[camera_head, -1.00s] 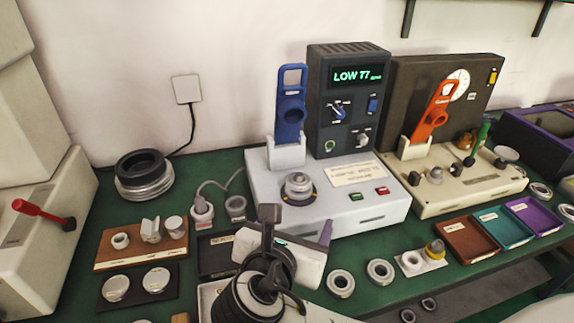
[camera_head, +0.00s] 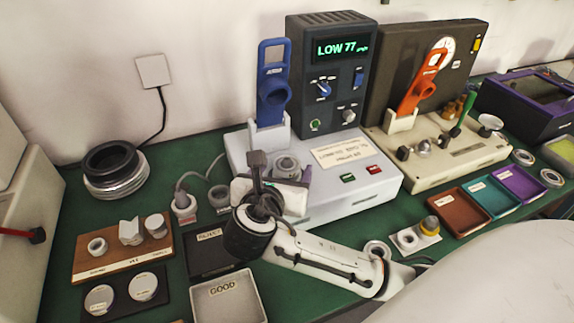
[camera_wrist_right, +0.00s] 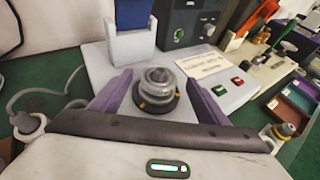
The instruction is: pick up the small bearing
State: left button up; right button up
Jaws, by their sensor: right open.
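My right gripper (camera_head: 277,177) is open over the front of the white tester, its purple fingers either side of the central spindle. In the right wrist view the open fingers (camera_wrist_right: 157,98) flank a metal ring-shaped part (camera_wrist_right: 158,80) on a dark base with yellow marks, apart from it. In the head view this ring part (camera_head: 288,163) is partly hidden by my gripper. Whether it is the small bearing, I cannot tell. Other small rings show: one on the wooden block (camera_head: 97,246), one beside my forearm (camera_head: 376,250). My left gripper is not in view.
The white tester (camera_head: 335,200) has a blue lever (camera_head: 272,100) and a display reading LOW 77. A grey GOOD tray (camera_head: 228,300) lies in front. A beige tester (camera_head: 470,150) and coloured trays (camera_head: 462,212) stand right. Stacked large rings (camera_head: 115,168) sit left.

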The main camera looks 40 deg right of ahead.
jog(key=shift+w+d+f, duration=0.15)
jog(key=shift+w+d, duration=0.2)
jog(key=c, duration=1.3)
